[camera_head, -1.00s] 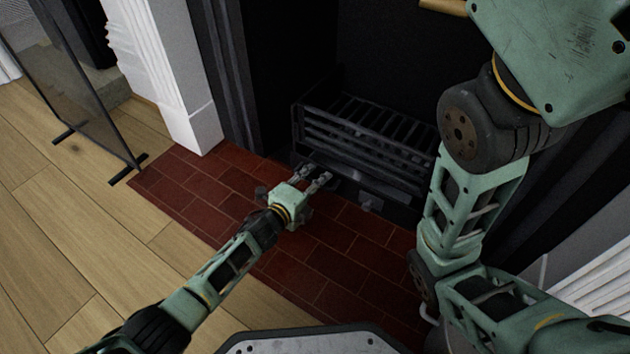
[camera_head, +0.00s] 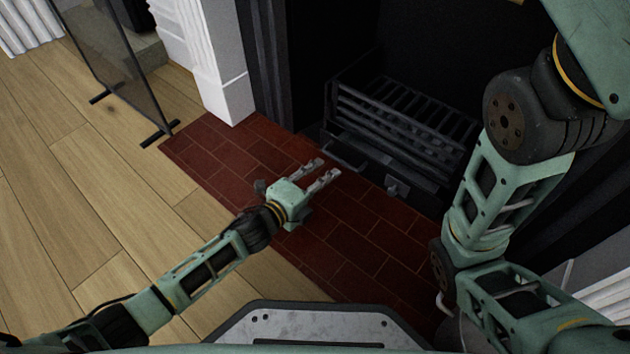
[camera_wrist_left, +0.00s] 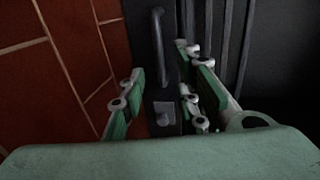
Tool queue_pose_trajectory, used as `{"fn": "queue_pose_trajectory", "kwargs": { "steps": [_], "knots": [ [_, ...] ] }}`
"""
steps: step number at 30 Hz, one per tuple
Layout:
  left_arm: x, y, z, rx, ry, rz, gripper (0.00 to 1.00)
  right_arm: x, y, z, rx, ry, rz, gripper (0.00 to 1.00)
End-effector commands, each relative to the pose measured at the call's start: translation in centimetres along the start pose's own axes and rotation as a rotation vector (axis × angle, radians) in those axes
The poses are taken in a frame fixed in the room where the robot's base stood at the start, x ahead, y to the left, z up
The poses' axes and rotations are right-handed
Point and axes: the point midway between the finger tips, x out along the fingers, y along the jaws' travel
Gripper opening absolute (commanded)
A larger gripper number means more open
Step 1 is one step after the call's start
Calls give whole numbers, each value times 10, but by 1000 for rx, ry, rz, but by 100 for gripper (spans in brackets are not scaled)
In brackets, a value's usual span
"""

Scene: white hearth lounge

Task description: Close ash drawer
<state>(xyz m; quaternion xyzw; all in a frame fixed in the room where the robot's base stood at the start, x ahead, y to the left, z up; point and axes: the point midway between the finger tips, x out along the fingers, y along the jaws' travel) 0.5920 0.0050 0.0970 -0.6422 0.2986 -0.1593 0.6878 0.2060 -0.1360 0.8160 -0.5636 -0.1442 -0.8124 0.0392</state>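The dark ash drawer (camera_head: 376,168) sits low beneath the black fire grate (camera_head: 400,118). Its bar handle (camera_head: 345,156) faces the brick hearth and shows upright in the left wrist view (camera_wrist_left: 159,48). I cannot tell clearly how far the drawer stands out. My left gripper (camera_head: 326,169) is open and empty over the bricks, in front of the handle and apart from it. Its two fingers show spread in the left wrist view (camera_wrist_left: 158,82). My right arm crosses the right side of the head view; its gripper is out of sight.
A small grey block (camera_head: 397,187) juts out low at the grate's front and shows between the fingers in the wrist view (camera_wrist_left: 165,112). A red brick hearth (camera_head: 225,160) meets wooden flooring. A white column (camera_head: 225,85) and dark screen (camera_head: 118,65) stand left.

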Motion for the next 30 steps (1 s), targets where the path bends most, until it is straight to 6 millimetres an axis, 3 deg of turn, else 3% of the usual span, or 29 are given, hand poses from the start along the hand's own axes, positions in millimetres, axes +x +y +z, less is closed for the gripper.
{"fn": "queue_pose_trajectory", "kwargs": {
  "steps": [3,7,24,27,30],
  "knots": [
    [-16,1,1,0,-1,1,30,0,0,0,0,0,0,25],
    [-23,0,0,0,-1,1,30,0,0,0,0,0,0,25],
    [-24,-1,0,-2,0,-1,30,0,0,0,0,0,0,25],
    [-27,-17,-8,-30,16,-25,30,2,2,6,1,-13,4,25],
    [-34,-57,-27,-109,55,-88,30,6,7,18,5,-41,14,25]
  ]
}}
